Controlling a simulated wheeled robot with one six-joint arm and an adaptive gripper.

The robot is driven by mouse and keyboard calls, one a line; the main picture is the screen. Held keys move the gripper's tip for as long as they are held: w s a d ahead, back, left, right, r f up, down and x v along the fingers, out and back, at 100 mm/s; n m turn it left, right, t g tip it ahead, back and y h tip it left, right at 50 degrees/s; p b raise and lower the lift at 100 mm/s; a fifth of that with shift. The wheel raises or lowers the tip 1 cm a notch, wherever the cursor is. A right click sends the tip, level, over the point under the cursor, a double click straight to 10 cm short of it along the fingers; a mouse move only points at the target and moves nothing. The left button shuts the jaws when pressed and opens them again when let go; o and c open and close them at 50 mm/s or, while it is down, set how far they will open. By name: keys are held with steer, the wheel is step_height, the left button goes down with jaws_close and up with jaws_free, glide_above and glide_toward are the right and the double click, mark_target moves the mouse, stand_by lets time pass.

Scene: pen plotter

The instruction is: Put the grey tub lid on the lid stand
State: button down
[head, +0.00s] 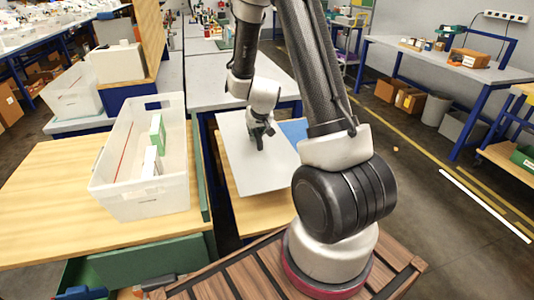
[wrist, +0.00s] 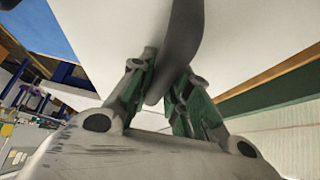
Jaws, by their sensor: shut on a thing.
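The grey tub lid (head: 237,172) is a broad, flat, pale grey sheet in the middle of the head view. My gripper (head: 262,132) is above it, shut on its dark handle. In the wrist view the fingers of my gripper (wrist: 160,85) close on both sides of the curved dark handle (wrist: 180,45), and the pale lid (wrist: 235,35) fills much of the picture. The lid hides most of what is under it, and I cannot tell whether it touches it. I cannot make out the lid stand for certain.
An open whitish tub (head: 122,190) holding green and white boxes stands on the wooden table (head: 45,210) at left. A wooden surface (head: 262,212) and a blue patch (head: 294,129) show past the lid's edges. A grey bench (head: 205,92) stands behind.

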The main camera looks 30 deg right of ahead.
mark_target(254, 142)
steer(key=f, duration=0.2)
steer(key=w+f, duration=0.1)
steer(key=f, duration=0.2)
steer(key=shift+w+f, duration=0.1)
steer(key=shift+f, duration=0.05)
step_height(254, 142, down, 5)
steer(key=shift+r, duration=0.2)
steer(key=c, duration=1.3)
jaws_free()
steer(key=shift+f, duration=0.1)
steer(key=shift+c, duration=0.2)
